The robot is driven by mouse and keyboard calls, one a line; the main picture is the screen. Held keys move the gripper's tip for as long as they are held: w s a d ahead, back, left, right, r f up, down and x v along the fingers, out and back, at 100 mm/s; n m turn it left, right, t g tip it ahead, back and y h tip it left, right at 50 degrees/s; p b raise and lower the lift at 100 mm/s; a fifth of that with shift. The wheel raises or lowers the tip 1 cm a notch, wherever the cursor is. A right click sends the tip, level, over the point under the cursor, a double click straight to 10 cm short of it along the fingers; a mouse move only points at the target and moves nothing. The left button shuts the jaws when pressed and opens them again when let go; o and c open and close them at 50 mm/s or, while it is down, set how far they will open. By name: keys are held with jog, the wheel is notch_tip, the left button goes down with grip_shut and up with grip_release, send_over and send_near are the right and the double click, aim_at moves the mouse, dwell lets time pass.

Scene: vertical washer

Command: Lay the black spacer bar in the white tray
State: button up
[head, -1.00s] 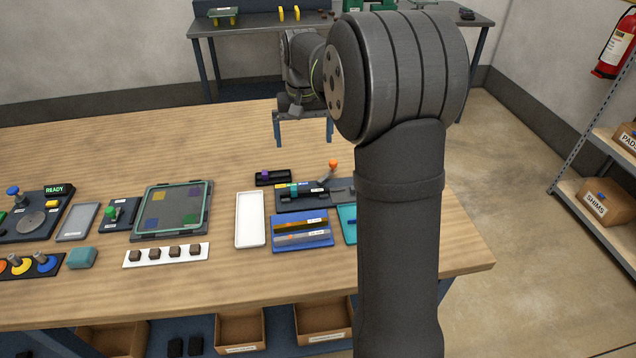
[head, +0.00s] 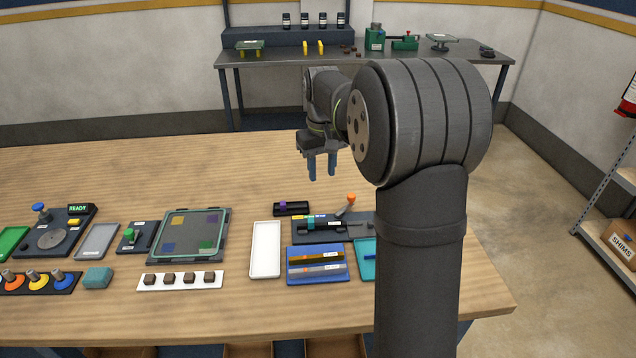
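The white tray (head: 265,249) lies flat and empty near the middle front of the table. A blue tray (head: 317,278) to its right holds a dark bar (head: 316,258) with yellowish parts and a silver bar (head: 318,269), side by side. A black bar shape (head: 322,225) also lies in the dark fixture behind it. I cannot tell for sure which is the black spacer bar. My gripper (head: 321,178) hangs above the table behind these things, fingers down, with a gap between them and nothing held.
A small black holder (head: 291,209) with a purple knob and an orange-topped lever (head: 350,200) stand behind the trays. A teal tray (head: 364,257) is partly hidden by my arm. A white strip with dark blocks (head: 180,280) and a framed panel (head: 190,236) lie left. The table's back is clear.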

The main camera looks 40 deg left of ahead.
aim_at(316, 224)
jog(key=f+n, duration=0.4)
jog(key=f, duration=0.2)
jog(key=f+n, duration=0.5)
jog(key=s+a+f+n, duration=0.1)
jog(key=f+n, duration=0.3)
jog(key=f, duration=0.2)
jog(key=shift+f+n, duration=0.3)
grip_shut()
grip_release()
jog(key=shift+r, duration=0.1)
notch_tip(316, 224, up, 17)
dwell(0.5)
